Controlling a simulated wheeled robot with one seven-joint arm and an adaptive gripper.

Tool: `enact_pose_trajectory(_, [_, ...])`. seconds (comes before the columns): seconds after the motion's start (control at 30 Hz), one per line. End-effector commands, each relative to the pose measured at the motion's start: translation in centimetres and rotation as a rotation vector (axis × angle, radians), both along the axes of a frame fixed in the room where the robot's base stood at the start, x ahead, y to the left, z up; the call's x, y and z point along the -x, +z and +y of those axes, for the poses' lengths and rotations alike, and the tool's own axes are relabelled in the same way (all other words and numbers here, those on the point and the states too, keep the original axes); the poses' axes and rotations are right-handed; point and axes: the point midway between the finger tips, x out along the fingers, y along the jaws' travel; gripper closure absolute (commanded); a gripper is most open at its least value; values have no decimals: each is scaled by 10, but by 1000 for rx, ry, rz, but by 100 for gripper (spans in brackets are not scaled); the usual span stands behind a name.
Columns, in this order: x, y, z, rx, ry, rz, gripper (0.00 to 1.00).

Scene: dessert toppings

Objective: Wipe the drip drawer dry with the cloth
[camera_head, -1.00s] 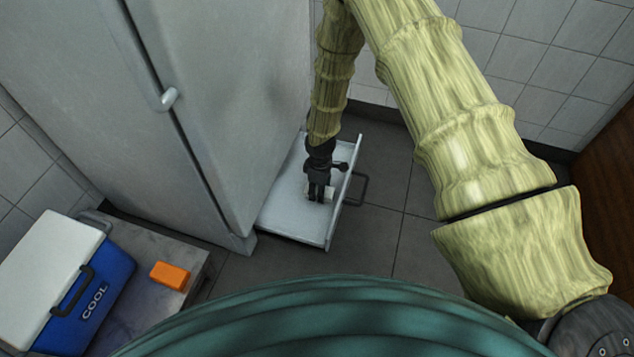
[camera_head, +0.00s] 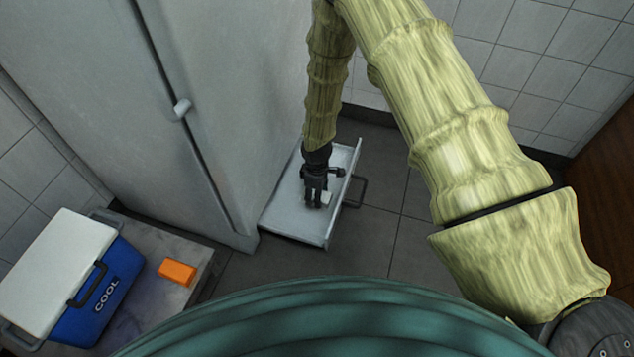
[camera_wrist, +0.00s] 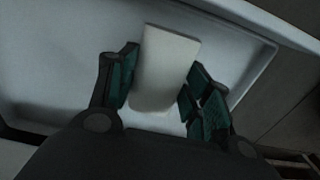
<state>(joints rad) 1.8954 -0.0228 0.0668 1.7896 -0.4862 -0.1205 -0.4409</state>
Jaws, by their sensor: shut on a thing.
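The drip drawer (camera_head: 284,219) is a shallow pale tray, pulled out low at the foot of the tall grey cabinet. In the wrist view its pale floor (camera_wrist: 75,60) and raised rim surround my gripper. My gripper (camera_head: 315,203) points down inside the drawer, towards its handle side. The cloth (camera_head: 326,198) is a small white piece, partly hidden by my gripper. In the wrist view my gripper (camera_wrist: 163,68) is shut on the cloth (camera_wrist: 166,80), a flat off-white slab between the dark green finger pads. I cannot tell whether the cloth touches the drawer floor, and I see no clear wetness.
The grey cabinet (camera_head: 130,110) rises left of the drawer. The drawer's dark handle (camera_head: 357,192) sticks out to the right over the tiled floor (camera_head: 390,235). A blue and white cooler (camera_head: 60,270) and an orange block (camera_head: 177,272) stand on a low surface at lower left.

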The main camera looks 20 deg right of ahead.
Motion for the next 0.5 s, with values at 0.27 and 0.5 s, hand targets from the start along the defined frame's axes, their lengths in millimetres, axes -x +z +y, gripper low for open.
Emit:
enact_pose_trajectory(0.27, [1, 30, -3, 0, -4, 0, 70])
enact_pose_trajectory(0.5, [1, 41, -4, 0, -7, 0, 70])
